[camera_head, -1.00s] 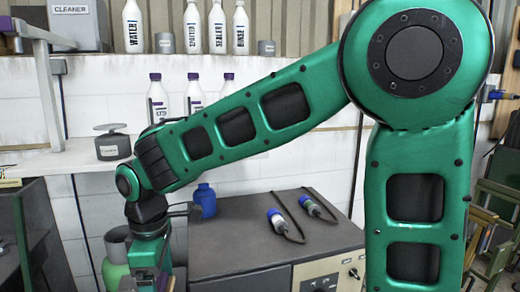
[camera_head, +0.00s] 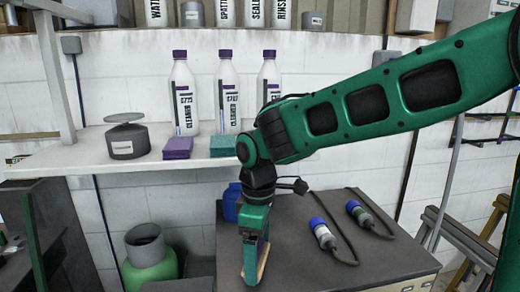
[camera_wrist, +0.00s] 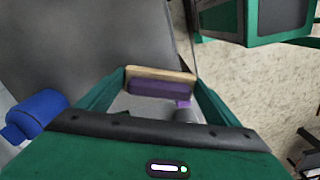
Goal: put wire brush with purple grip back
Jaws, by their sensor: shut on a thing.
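The wire brush (camera_wrist: 160,88) is between the fingers of my gripper (camera_wrist: 162,92) in the wrist view, with a pale wooden strip and a purple grip showing. In the head view my gripper (camera_head: 256,278) points down in front of the grey cabinet top (camera_head: 300,262), and only a sliver of the brush's wood (camera_head: 263,264) shows beside a finger. My gripper is shut on the brush. The bristles are not clear. I cannot tell how high the brush is above the cabinet top.
A blue bottle (camera_head: 232,203) stands just behind my gripper. Two blue-capped plugs (camera_head: 323,234) with cables lie to the right on the cabinet. A shelf (camera_head: 90,157) behind holds cleaner bottles (camera_head: 228,95), purple (camera_head: 178,148) and teal (camera_head: 223,147) sponges, and a grey pot (camera_head: 126,140). A green cylinder (camera_head: 150,268) stands left.

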